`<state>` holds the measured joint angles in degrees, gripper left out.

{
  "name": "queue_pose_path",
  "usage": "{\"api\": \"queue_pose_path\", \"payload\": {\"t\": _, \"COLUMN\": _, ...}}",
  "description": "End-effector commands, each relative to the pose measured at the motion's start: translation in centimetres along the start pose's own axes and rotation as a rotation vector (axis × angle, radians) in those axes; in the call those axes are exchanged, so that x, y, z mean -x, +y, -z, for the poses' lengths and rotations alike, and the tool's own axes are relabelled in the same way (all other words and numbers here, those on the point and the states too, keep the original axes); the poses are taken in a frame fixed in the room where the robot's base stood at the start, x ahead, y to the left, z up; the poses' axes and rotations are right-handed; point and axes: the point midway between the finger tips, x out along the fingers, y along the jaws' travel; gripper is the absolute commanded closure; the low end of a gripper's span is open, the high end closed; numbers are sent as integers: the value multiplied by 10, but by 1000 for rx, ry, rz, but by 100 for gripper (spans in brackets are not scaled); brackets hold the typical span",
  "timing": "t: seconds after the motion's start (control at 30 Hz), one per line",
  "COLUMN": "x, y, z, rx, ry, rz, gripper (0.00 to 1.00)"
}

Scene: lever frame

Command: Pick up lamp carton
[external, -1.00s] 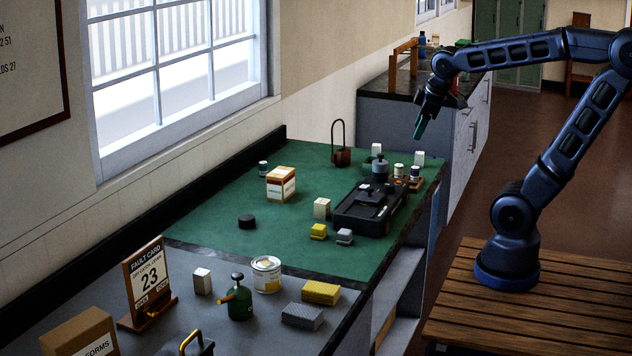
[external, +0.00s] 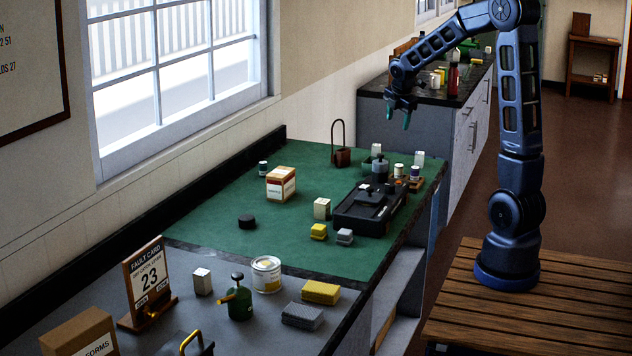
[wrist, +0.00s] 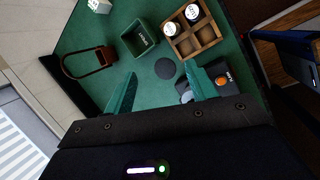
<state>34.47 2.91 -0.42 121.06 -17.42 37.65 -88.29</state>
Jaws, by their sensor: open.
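No label I can read says lamp, so I cannot tell for sure which box is the lamp carton. A white carton with an orange-brown top and label band (external: 281,184) stands on the green mat. Smaller plain white cartons also stand there, one mid-mat (external: 322,208) and one at the far right (external: 419,158). A small white box (wrist: 99,5) shows at the top edge of the wrist view. My gripper (external: 397,115) is open and empty, pointing down above the far end of the bench. Its green fingers are spread in the wrist view (wrist: 162,92).
The wrist view shows a green bin (wrist: 139,41), a divided wooden tray (wrist: 193,36) with white-topped containers, and a brown looped holder (wrist: 88,62). A black case (external: 362,221) sits at the mat's right edge. The mat's left middle is fairly clear.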

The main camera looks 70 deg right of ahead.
Motion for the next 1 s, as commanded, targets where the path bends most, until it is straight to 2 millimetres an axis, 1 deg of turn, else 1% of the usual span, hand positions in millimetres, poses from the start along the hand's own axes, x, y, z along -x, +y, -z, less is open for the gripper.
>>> {"api": "queue_pose_path", "payload": {"t": 0.03, "x": -18, "y": 5, "z": -15, "rx": 41, "ry": -11, "rz": 13, "gripper": 44}}
{"api": "queue_pose_path", "payload": {"t": 0.17, "x": -58, "y": 14, "z": -52, "rx": 172, "ry": -33, "rz": 39, "gripper": 44}}
{"api": "queue_pose_path", "payload": {"t": 0.2, "x": -71, "y": 16, "z": -65, "rx": 212, "ry": -39, "rz": 47, "gripper": 44}}
{"api": "queue_pose_path", "payload": {"t": 0.4, "x": -132, "y": 19, "z": -120, "rx": 404, "ry": -57, "rz": 89, "gripper": 44}}
{"api": "queue_pose_path", "payload": {"t": 0.5, "x": -155, "y": 16, "z": -141, "rx": 477, "ry": -60, "rz": 106, "gripper": 44}}
{"api": "queue_pose_path", "payload": {"t": 0.6, "x": -170, "y": 14, "z": -154, "rx": 526, "ry": -61, "rz": 116, "gripper": 44}}
{"api": "queue_pose_path", "payload": {"t": 0.7, "x": -177, "y": 13, "z": -160, "rx": 551, "ry": -62, "rz": 120, "gripper": 44}}
{"api": "queue_pose_path", "payload": {"t": 0.87, "x": -189, "y": 12, "z": -162, "rx": 558, "ry": -61, "rz": 123, "gripper": 44}}
{"api": "queue_pose_path", "payload": {"t": 1.0, "x": -207, "y": 10, "z": -163, "rx": 557, "ry": -61, "rz": 122, "gripper": 44}}
